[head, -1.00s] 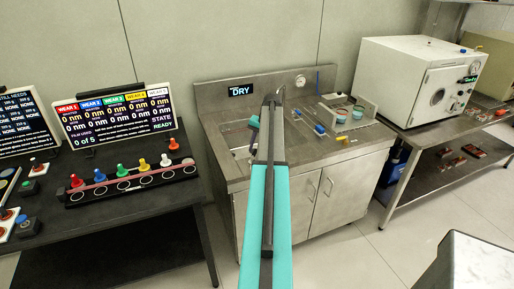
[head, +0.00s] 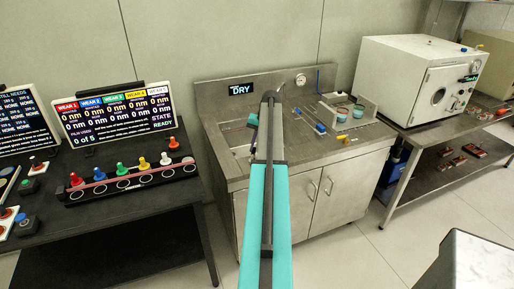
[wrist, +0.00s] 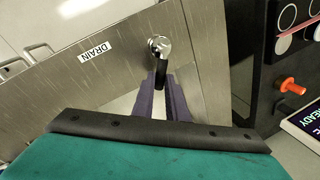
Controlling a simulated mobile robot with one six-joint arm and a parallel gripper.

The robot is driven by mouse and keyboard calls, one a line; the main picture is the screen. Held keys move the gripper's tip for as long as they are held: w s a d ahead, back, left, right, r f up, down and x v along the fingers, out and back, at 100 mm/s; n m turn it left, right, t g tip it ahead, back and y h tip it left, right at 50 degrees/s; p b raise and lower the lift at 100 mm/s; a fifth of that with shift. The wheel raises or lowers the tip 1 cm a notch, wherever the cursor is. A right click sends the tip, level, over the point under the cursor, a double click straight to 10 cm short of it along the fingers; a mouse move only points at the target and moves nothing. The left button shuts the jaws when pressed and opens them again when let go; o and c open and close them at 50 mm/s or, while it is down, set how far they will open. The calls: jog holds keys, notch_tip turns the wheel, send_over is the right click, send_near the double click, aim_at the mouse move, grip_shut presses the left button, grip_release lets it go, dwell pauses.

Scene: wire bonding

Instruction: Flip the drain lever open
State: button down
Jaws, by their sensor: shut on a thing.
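The drain lever (wrist: 161,70) has a round silver pivot and a dark handle. It is mounted on the metal sink front beside a white DRAIN label (wrist: 95,51) in the wrist view. My gripper (wrist: 161,88) has its purple fingers closed around the lower end of the dark handle, which points down toward the wrist. In the head view my teal and grey arm (head: 268,220) reaches over the sink bench and hides the lever and most of the fingers.
The sink bench (head: 305,160) has a DRY display (head: 241,89), a gauge and several tools on top. A black table (head: 130,215) with coloured pegs stands close on the left. A white oven (head: 410,75) stands on the right. Open floor lies in front.

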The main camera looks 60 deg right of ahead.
dwell(0.3)
jog(key=c, duration=1.7)
grip_release()
jog(key=shift+c, duration=0.2)
jog(key=shift+r, duration=0.15)
jog(key=b+v, duration=0.3)
jog(key=v, duration=1)
jog(key=shift+r, duration=0.25)
jog(key=shift+s, duration=0.15)
